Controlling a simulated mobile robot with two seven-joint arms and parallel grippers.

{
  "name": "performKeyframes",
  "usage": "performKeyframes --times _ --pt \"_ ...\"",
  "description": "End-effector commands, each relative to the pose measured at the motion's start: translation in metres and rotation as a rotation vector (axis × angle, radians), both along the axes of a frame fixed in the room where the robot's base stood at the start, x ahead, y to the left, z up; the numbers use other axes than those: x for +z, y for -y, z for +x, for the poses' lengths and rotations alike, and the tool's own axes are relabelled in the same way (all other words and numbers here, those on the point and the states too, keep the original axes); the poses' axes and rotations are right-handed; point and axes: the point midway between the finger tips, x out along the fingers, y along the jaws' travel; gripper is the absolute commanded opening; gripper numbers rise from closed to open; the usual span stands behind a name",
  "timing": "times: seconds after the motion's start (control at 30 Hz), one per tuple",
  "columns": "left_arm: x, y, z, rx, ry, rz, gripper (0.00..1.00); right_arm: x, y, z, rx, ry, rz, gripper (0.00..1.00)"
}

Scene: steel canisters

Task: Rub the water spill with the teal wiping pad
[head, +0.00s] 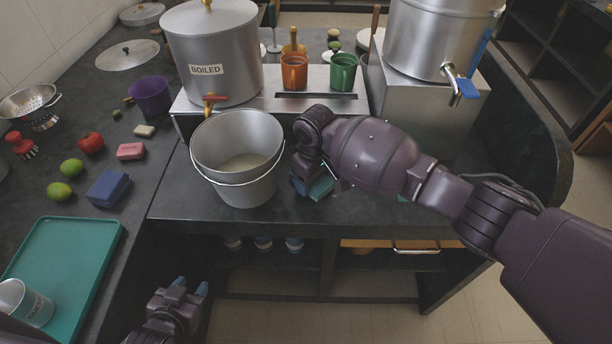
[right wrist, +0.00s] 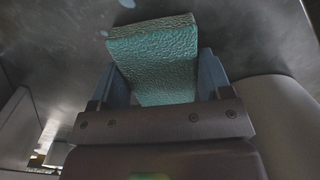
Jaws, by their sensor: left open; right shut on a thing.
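The teal wiping pad (right wrist: 152,52) is clamped between the two fingers of my right gripper (right wrist: 157,80) in the right wrist view. In the head view a corner of the pad (head: 321,187) shows under my right gripper (head: 312,183), low at the dark counter, just right of the steel bucket. Whether the pad touches the counter cannot be told. The water spill is not clearly seen; small pale spots (right wrist: 127,3) show on the dark surface beyond the pad. My left gripper (head: 191,288) is open and empty, low at the front, right of the green tray.
The steel bucket (head: 250,190) stands close left of my right gripper. Behind are the BOILED pot (head: 210,50), orange cup (head: 294,72), green cup (head: 343,72) and a tapped steel canister (head: 425,45). The green tray (head: 85,255) holds a white cup (head: 25,302).

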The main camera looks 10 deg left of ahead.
Motion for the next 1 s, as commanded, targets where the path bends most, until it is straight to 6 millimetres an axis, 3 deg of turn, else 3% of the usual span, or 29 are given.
performKeyframes --times 1.0 --pt "0.037 0.000 0.010 0.000 0.042 0.000 0.43 -0.002 0.058 0.004 -0.001 -0.001 -0.002 0.53"
